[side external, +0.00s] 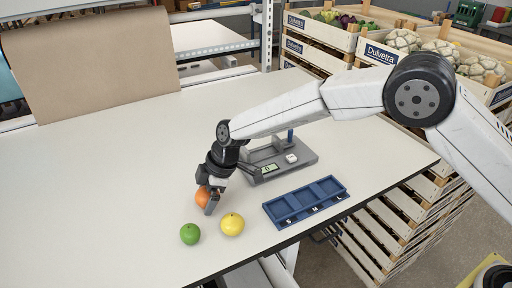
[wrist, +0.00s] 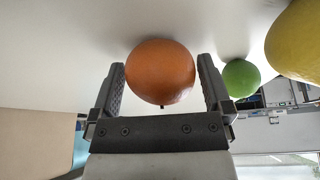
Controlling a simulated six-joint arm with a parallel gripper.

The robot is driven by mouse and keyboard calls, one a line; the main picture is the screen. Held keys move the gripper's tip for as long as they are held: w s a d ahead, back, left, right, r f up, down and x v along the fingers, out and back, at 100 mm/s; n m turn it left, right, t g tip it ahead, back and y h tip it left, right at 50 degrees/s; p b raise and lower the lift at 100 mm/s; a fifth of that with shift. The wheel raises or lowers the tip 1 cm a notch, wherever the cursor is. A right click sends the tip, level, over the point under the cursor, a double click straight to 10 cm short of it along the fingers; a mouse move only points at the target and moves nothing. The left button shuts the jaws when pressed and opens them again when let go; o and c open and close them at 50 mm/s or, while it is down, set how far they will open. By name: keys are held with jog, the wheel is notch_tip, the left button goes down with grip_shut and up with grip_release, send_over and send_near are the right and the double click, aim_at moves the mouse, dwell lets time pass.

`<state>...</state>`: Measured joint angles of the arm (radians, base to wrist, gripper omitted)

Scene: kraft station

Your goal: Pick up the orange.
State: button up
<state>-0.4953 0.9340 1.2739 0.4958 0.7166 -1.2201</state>
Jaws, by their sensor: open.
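The orange (side external: 202,198) sits on the white table, partly hidden behind my gripper (side external: 210,200) in the side external view. In the wrist view the orange (wrist: 160,72) lies between the two fingers of my gripper (wrist: 163,85). The fingers are open, one on each side of it, with a small gap showing at the left and right. The orange appears to rest on the table surface.
A green fruit (side external: 190,234) and a yellow fruit (side external: 232,224) stand close by on the table (side external: 110,180). A blue tray (side external: 306,202) with S, M, L compartments and a grey scale (side external: 290,160) are to the right. The table's left is clear.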

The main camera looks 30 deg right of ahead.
aim_at(203, 189)
dwell(0.4)
jog(key=c, duration=1.1)
jog(key=shift+o, duration=0.2)
jog(key=shift+r, duration=0.15)
jog(key=shift+r, duration=0.5)
notch_tip(203, 189, up, 2)
jog(key=s+d+r, duration=0.6)
jog(key=s+r, duration=0.3)
jog(key=s, duration=0.3)
jog(key=shift+s+d+r, duration=0.15)
jog(key=shift+d+r, duration=0.2)
